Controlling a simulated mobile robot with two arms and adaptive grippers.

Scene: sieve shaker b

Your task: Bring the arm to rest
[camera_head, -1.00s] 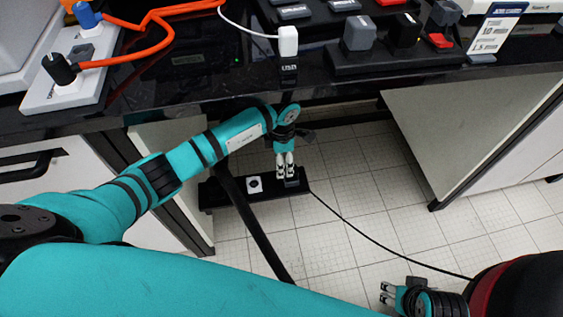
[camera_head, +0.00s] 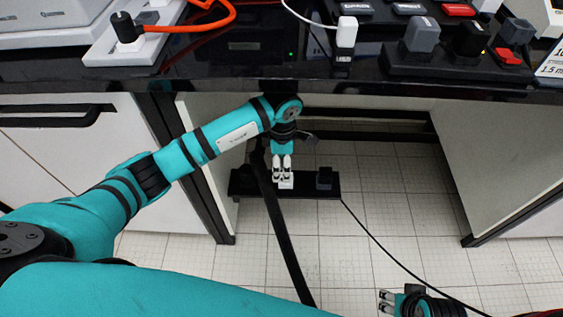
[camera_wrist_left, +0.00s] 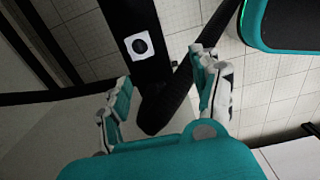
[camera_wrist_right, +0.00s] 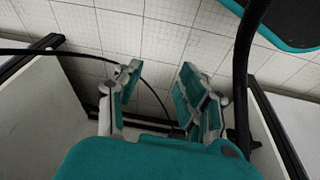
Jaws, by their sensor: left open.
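My left arm reaches in from the left in the head view, under the black table. My left gripper (camera_head: 282,180) points down and appears in front of the black strip (camera_head: 248,184) below. In the left wrist view its fingers (camera_wrist_left: 161,64) are spread, with nothing between them, and a white socket (camera_wrist_left: 140,45) with a black round centre lies beyond. My right gripper (camera_head: 385,300) is at the bottom right of the head view. Its fingers (camera_wrist_right: 161,67) are apart and empty in the right wrist view.
A dark plug (camera_head: 324,178) stands on the strip, with a black cable (camera_head: 385,245) running right. Tiled floor (camera_head: 385,205) shows below.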

